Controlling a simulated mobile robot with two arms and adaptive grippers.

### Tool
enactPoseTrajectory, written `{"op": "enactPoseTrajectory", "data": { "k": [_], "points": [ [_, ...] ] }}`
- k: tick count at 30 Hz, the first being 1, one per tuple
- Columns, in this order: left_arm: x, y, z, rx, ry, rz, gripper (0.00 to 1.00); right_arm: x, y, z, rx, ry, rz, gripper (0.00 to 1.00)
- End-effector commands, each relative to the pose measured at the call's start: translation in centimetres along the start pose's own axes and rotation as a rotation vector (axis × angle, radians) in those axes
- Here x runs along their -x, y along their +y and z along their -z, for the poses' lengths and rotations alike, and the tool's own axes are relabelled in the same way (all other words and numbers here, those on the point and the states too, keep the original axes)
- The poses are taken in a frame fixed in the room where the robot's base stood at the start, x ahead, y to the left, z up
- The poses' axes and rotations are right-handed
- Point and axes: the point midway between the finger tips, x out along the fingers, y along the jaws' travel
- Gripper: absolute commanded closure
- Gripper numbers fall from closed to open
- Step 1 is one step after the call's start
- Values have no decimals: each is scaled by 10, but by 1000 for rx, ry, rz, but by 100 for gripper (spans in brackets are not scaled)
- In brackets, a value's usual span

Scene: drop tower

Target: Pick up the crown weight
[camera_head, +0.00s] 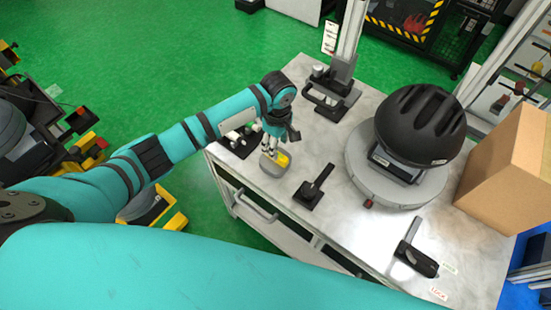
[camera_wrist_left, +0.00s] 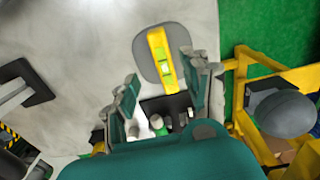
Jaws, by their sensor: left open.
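A flat grey rounded piece with a yellow bar across it, which I take to be the crown weight (camera_head: 275,161), lies at the left edge of the metal table. In the left wrist view the weight (camera_wrist_left: 148,62) shows its yellow bar with a green level vial. My left gripper (camera_head: 271,143) is close to it, pointing down. In the left wrist view my left gripper (camera_wrist_left: 162,88) is open, its fingers apart, with the near end of the yellow bar between their tips. I cannot tell whether they touch it. My right gripper is not in view.
A black helmet (camera_head: 420,125) sits on a round grey base on the table (camera_head: 300,225). A black rack with small bottles (camera_head: 238,140) stands beside the weight. A black lever block (camera_head: 313,188), a post stand (camera_head: 335,85) and a cardboard box (camera_head: 510,170) are nearby.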

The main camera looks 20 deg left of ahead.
Motion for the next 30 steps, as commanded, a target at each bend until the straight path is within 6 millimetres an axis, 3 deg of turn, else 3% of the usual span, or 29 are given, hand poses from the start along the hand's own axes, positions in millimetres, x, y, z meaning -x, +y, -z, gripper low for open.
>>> {"op": "enactPoseTrajectory", "data": {
  "k": [12,30],
  "points": [
    [-49,-6,2,1,0,2,52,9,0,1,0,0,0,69],
    [-52,-6,2,0,-1,1,52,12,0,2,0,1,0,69]
  ]
}}
